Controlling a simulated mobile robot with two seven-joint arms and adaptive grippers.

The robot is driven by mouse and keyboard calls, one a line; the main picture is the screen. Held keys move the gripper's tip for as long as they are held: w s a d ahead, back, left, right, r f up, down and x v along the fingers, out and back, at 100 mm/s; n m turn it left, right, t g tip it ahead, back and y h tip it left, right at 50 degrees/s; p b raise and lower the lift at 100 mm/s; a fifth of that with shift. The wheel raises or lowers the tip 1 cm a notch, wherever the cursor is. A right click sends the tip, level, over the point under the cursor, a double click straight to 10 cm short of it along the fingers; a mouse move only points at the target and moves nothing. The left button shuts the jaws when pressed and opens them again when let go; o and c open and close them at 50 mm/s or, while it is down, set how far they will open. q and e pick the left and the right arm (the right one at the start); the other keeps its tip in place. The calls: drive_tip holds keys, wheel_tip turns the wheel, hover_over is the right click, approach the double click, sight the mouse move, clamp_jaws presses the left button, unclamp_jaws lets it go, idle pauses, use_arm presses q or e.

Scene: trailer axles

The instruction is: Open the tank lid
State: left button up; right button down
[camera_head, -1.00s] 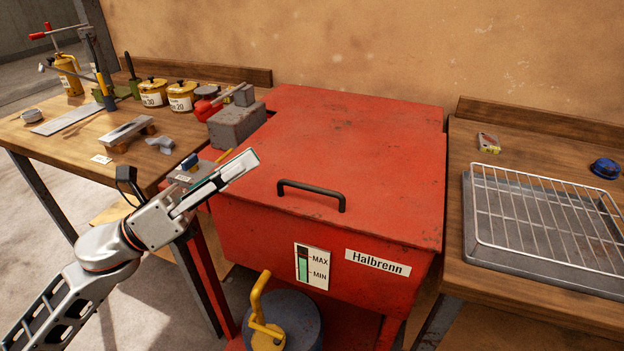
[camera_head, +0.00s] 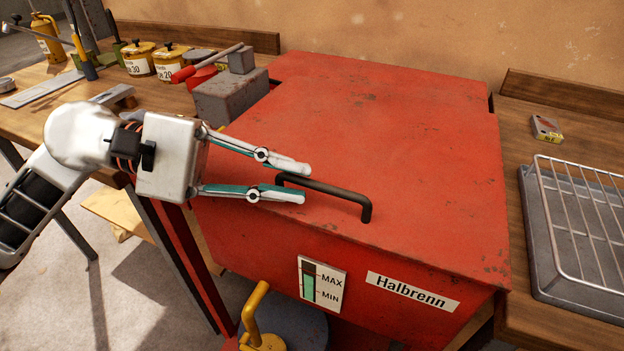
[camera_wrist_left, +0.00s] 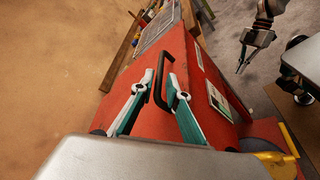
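The red tank (camera_head: 400,130) has a flat, closed lid with a black bar handle (camera_head: 335,187) near its front edge. My left gripper (camera_head: 306,184) is open at the handle's left end, one finger on each side of it in the picture. In the left wrist view the handle (camera_wrist_left: 158,85) shows between the two spread fingertips (camera_wrist_left: 156,82); I cannot tell whether they touch it. My right gripper (camera_wrist_left: 243,62) shows small at the upper right of the left wrist view, away from the tank; its opening is unclear.
A wire rack on a tray (camera_head: 570,230) lies on the right bench. A yellow-handled part (camera_head: 256,310) is below the tank front.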

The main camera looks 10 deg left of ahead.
sight(300, 182)
use_arm(q)
drive_tip(key=shift+x, duration=1.7)
drive_tip(key=shift+w, duration=0.1)
use_arm(e)
drive_tip(key=shift+d+f, duration=0.2)
